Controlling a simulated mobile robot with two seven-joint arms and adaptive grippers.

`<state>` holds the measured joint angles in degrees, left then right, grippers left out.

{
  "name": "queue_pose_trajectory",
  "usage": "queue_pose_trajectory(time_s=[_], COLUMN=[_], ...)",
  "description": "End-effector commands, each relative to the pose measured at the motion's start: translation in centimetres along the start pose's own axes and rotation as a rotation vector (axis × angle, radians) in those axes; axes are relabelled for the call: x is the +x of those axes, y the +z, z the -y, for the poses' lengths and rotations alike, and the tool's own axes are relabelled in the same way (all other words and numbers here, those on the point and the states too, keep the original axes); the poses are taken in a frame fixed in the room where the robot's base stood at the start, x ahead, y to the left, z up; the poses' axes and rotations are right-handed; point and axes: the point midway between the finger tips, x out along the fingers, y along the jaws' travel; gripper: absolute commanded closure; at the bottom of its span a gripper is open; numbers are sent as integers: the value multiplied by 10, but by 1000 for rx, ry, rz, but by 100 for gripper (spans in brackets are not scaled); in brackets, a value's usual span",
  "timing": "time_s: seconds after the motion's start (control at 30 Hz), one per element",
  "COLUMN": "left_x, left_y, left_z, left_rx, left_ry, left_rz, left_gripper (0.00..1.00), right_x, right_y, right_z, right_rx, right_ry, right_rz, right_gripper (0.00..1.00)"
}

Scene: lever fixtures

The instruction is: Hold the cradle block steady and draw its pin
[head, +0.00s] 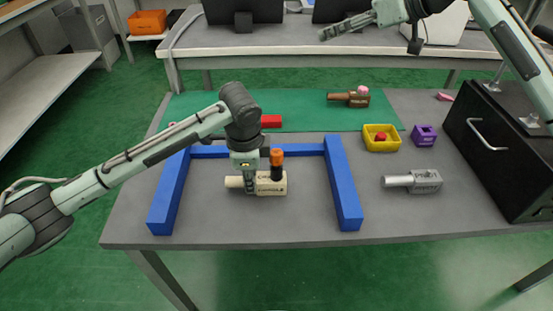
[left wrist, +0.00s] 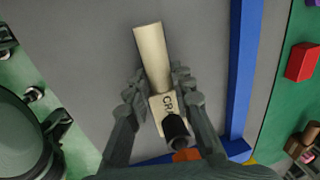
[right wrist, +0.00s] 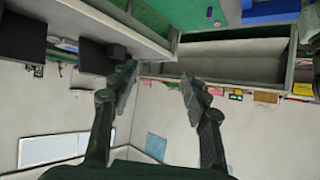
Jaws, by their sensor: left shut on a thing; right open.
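The cream cradle block (head: 271,188) lies on the grey table inside a blue U-shaped frame (head: 341,190). Its lettering starts with "CR" in the left wrist view (left wrist: 158,118), and a round cream bar sticks out of one end. A dark pin with an orange top (head: 277,158) stands upright in the block. My left gripper (head: 249,185) is shut on the block near the bar, its fingers on both sides (left wrist: 152,90). My right gripper (head: 328,35) is open and empty, raised high over the rear table, far from the block.
A silver labelled block (head: 425,181) lies to the right. A yellow bin (head: 381,138) holding a red piece, a purple holder (head: 424,135) and a brown block (head: 350,98) are behind it. A black cabinet (head: 505,150) stands at the right edge. The table's front strip is clear.

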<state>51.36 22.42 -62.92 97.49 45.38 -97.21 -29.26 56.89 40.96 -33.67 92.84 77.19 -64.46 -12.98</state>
Motion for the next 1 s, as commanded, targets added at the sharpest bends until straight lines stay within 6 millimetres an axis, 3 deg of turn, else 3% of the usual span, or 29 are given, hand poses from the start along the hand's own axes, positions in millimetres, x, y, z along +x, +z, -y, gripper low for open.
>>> queue_pose_trajectory(time_s=[0.03, 0.2, 0.3, 0.4, 0.53, 0.73, 1.0], left_x=[0, 0, 0, 0, 0, 0, 0], left_y=[0, 0, 0, 0, 0, 0, 0], left_z=[0, 0, 0, 0, 0, 0, 0], left_rx=[0, 0, 0, 0, 0, 0, 0], left_ry=[-1, -1, -1, -1, -1, -1, -1], left_rz=[0, 0, 0, 0, 0, 0, -1], left_gripper=[100, 100, 100, 100, 100, 100, 100], right_x=[11, 41, 49, 47, 38, 30, 45], right_y=[-4, 7, 24, 45, 67, 83, 106], right_z=[23, 101, 143, 172, 187, 191, 193], right_rx=[-48, -232, -369, -496, -607, -674, -675], right_ry=[-44, -198, -283, -344, -388, -410, -414], right_rz=[43, 248, 408, 571, 737, 855, 864], right_gripper=[53, 53, 53, 53, 53, 53, 53])
